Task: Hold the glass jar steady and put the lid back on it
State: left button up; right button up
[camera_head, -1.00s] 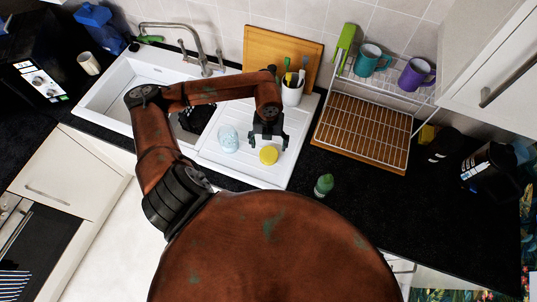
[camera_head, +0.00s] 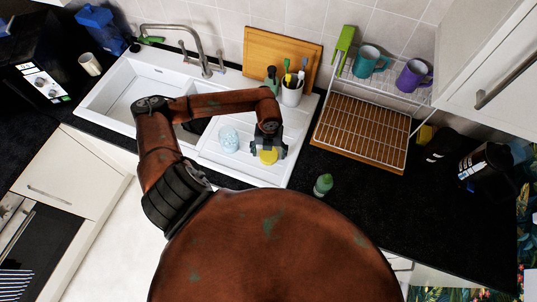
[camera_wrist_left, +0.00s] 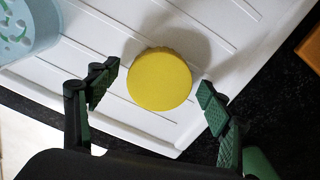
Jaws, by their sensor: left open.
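The yellow round lid (camera_head: 268,156) lies on the white draining board of the sink. It also shows in the left wrist view (camera_wrist_left: 159,79), flat and near the middle. The pale blue patterned glass jar (camera_head: 228,139) stands on the board to the left of the lid; part of it shows at the upper left of the left wrist view (camera_wrist_left: 27,28). My left gripper (camera_head: 268,153) is open just above the lid, and its fingers (camera_wrist_left: 155,93) are spread on either side of it with gaps. My right gripper is not in view.
A white cup with brushes (camera_head: 291,94) stands behind the gripper by a wooden board (camera_head: 262,52). A wire rack (camera_head: 358,130) is on the right. A green-capped bottle (camera_head: 323,184) stands on the black counter (camera_head: 425,215). The sink basin (camera_head: 140,90) lies left.

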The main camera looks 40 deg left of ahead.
pick_arm(q)
jog(key=shift+c, duration=0.3)
jog(key=c, duration=0.9)
jog(key=shift+r, duration=0.1)
jog(key=shift+w+r+b, duration=0.1)
jog(key=shift+r+b, duration=0.2)
jog(key=shift+r, duration=0.2)
jog(key=shift+s+d+r+b, duration=0.2)
jog(key=shift+s+r+b, duration=0.05)
jog(key=shift+s+r, duration=1.95)
jog(key=shift+s+d+r+b, duration=0.2)
jog(key=shift+s+r+b, duration=0.1)
jog(key=shift+s+r, duration=1.85)
jog(key=shift+s+d+r+b, duration=0.25)
jog(key=shift+s+r, duration=1.35)
jog(key=shift+s, duration=1.1)
